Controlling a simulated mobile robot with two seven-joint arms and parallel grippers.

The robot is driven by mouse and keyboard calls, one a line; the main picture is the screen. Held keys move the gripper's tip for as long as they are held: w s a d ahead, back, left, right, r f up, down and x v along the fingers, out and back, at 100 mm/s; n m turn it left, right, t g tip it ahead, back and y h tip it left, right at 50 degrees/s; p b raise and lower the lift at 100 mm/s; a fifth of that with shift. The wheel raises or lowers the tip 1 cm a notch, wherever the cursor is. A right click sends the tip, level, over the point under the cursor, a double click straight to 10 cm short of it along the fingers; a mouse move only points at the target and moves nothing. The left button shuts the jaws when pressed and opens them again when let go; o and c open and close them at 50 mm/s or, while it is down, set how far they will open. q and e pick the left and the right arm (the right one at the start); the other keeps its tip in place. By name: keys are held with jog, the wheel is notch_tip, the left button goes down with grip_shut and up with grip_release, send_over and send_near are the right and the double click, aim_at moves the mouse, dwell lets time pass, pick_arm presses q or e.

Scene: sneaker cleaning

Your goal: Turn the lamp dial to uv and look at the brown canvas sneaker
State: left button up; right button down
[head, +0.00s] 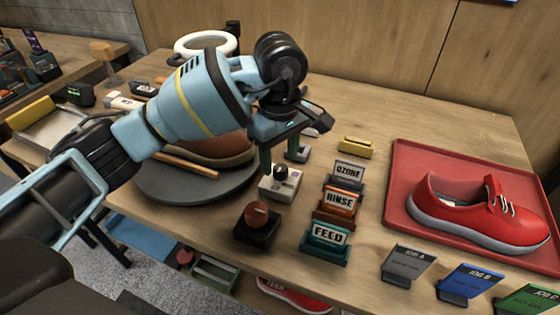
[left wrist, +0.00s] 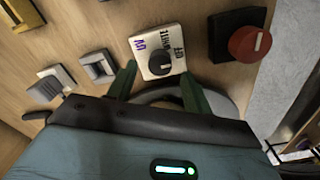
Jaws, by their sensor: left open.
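The lamp dial (head: 281,172) is a black knob on a small pale block at the front of the table, beside the grey turntable (head: 160,187). In the left wrist view the dial (left wrist: 159,62) shows the labels UV, WHITE and OFF; I cannot tell surely which one it points at. My left gripper (head: 281,156) is open just above the dial, its green fingers on either side of the knob and apart from it. The brown canvas sneaker (head: 222,150) lies on the turntable, mostly hidden behind my left arm. My right gripper is not in view.
A red-knobbed black block (head: 257,222) stands near the dial. OZONE, RINSE and FEED card holders (head: 340,203) stand to the right. A red sneaker (head: 480,212) sits on a red tray (head: 400,165). A white ring lamp (head: 205,42) stands behind.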

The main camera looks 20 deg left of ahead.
pick_arm(q)
jog(key=shift+f, duration=1.15)
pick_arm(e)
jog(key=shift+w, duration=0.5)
pick_arm(q)
jog(key=c, duration=1)
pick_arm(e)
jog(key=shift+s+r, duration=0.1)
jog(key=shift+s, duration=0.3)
